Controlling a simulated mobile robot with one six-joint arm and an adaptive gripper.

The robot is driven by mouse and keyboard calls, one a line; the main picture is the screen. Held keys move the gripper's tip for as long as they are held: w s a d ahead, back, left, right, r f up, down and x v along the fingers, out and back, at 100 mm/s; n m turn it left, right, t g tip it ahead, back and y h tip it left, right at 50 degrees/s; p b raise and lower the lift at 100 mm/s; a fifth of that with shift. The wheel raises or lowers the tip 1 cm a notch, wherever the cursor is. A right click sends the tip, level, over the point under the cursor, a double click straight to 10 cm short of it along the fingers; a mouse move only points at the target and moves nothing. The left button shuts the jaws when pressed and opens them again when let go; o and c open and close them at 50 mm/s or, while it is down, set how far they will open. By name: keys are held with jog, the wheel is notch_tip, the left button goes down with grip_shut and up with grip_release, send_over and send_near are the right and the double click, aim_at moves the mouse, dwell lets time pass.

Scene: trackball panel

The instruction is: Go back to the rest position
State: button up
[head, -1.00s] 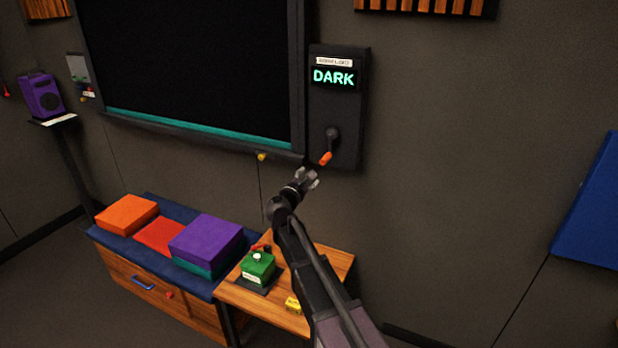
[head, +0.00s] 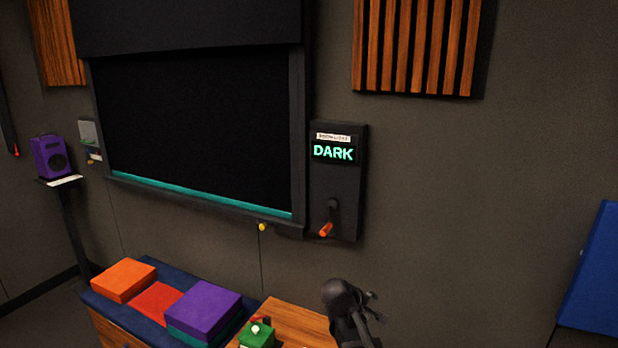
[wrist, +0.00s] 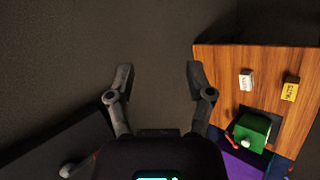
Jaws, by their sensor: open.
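My gripper shows in the wrist view (wrist: 158,82) with its two fingers spread apart and nothing between them. The wall panel (head: 347,190) with the lit word DARK stands above and left of the arm. Its orange-tipped lever (head: 326,230) points down and to the left. The arm is apart from the lever in the picture.
A wooden table (head: 292,318) carries a green trackball box (head: 257,335). In the wrist view, white (wrist: 246,80) and yellow (wrist: 291,89) blocks lie on it. Orange (head: 124,280) and purple (head: 203,309) blocks sit on the bench at left. The wall at right is mostly bare.

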jog(key=s+f+m+g+y+p, duration=0.2)
jog(key=s+m+g+y, duration=0.4)
jog(key=s, duration=1.1)
jog(key=m+y, duration=0.1)
jog(key=m, duration=0.2)
jog(key=shift+s+f+p, duration=0.35)
jog(key=shift+f+p, duration=0.05)
jog(key=shift+a, duration=0.1)
